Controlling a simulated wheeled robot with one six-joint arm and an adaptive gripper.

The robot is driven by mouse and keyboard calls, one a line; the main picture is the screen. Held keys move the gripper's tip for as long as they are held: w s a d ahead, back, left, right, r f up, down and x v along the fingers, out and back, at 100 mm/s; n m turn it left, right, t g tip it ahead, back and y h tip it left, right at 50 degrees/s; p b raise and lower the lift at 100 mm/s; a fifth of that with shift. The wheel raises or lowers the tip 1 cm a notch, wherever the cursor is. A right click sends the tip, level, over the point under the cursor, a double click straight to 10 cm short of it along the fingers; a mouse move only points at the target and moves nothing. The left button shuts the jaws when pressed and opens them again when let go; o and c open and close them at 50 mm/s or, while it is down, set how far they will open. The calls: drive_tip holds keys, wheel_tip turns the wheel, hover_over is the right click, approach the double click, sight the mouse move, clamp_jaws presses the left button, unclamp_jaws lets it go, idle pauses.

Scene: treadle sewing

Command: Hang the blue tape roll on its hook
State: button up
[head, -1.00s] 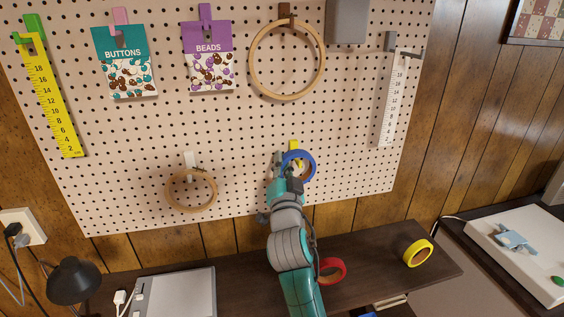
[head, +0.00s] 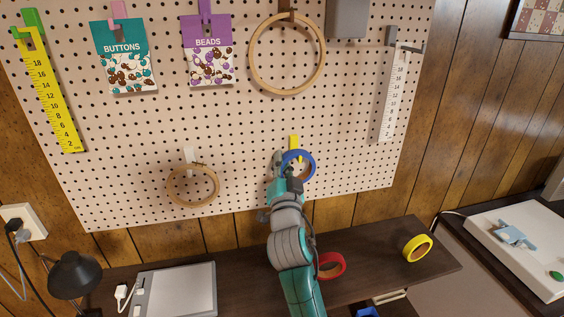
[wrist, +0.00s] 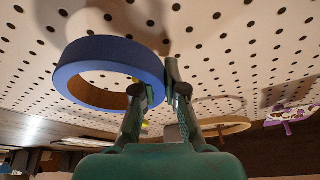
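The blue tape roll (head: 311,164) is held up in front of the pegboard, at its lower middle. My gripper (wrist: 160,88) is shut on the roll's rim, one finger inside the ring and one outside in the wrist view, where the blue roll (wrist: 85,60) fills the upper left. The yellow hook (head: 294,142) is on the board just behind the roll. Its top shows above the roll, and yellow also shows inside the ring. I cannot tell whether the ring is around the hook or only in front of it.
A wooden hoop (head: 170,196) hangs on a white hook to the left. A red roll (head: 339,264) and a yellow roll (head: 428,248) are on the dark shelf (head: 376,262) below. A large hoop (head: 252,62) and a white ruler (head: 389,95) hang higher up.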

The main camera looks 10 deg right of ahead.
drive_tip(key=o, duration=0.4)
